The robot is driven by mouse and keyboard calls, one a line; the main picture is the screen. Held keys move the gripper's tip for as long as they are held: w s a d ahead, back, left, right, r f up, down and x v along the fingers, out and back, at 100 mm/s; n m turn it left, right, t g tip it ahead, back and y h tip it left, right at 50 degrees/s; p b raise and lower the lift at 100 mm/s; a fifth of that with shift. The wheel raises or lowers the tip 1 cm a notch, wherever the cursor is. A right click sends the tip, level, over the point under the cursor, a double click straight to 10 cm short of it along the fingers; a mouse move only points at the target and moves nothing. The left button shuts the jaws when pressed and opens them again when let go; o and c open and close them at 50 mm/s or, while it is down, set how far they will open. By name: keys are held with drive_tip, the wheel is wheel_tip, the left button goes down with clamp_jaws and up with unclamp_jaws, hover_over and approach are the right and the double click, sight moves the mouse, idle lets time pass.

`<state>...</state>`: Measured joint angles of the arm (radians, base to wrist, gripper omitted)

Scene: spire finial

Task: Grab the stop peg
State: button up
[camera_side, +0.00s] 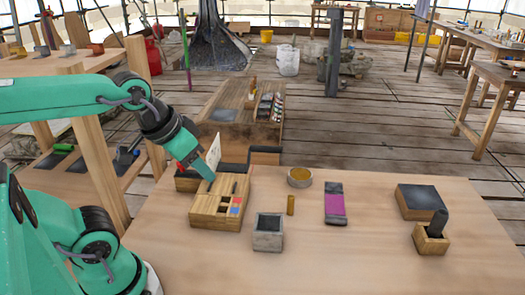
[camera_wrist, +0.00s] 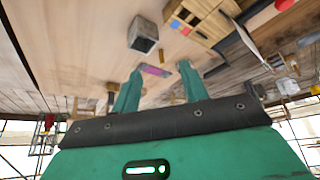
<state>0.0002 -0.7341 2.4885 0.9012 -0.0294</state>
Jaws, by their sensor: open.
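A short tan-brown peg (camera_side: 291,205) stands upright on the table, between the grey square box and the magenta-faced strip; I take it for the stop peg. It shows as a small brown upright in the wrist view (camera_wrist: 161,55). A dark rounded peg (camera_side: 438,222) stands in a small wooden block (camera_side: 430,241) at the right. My gripper (camera_side: 207,176) is above the far left part of a slotted wooden block, well left of the brown peg. In the wrist view my gripper (camera_wrist: 160,72) has its two fingers apart with nothing held between them.
The slotted wooden block (camera_side: 208,208) has coloured squares. The grey box (camera_side: 268,232), a round shallow dish (camera_side: 300,178), the magenta-faced strip (camera_side: 335,204) and a dark-topped block (camera_side: 420,200) also stand on the table. The table's front middle is clear.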

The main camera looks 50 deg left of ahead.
drive_tip(key=w+n, duration=0.1)
drive_tip(key=n+g, duration=0.6)
drive_tip(key=n, duration=1.7)
hover_over(291, 197)
wheel_tip(291, 197, down, 13)
drive_tip(key=shift+s+a+r, duration=0.1)
drive_tip(key=shift+w+f, duration=0.2)
drive_tip(key=shift+f, duration=0.1)
drive_tip(key=shift+f, duration=1.3)
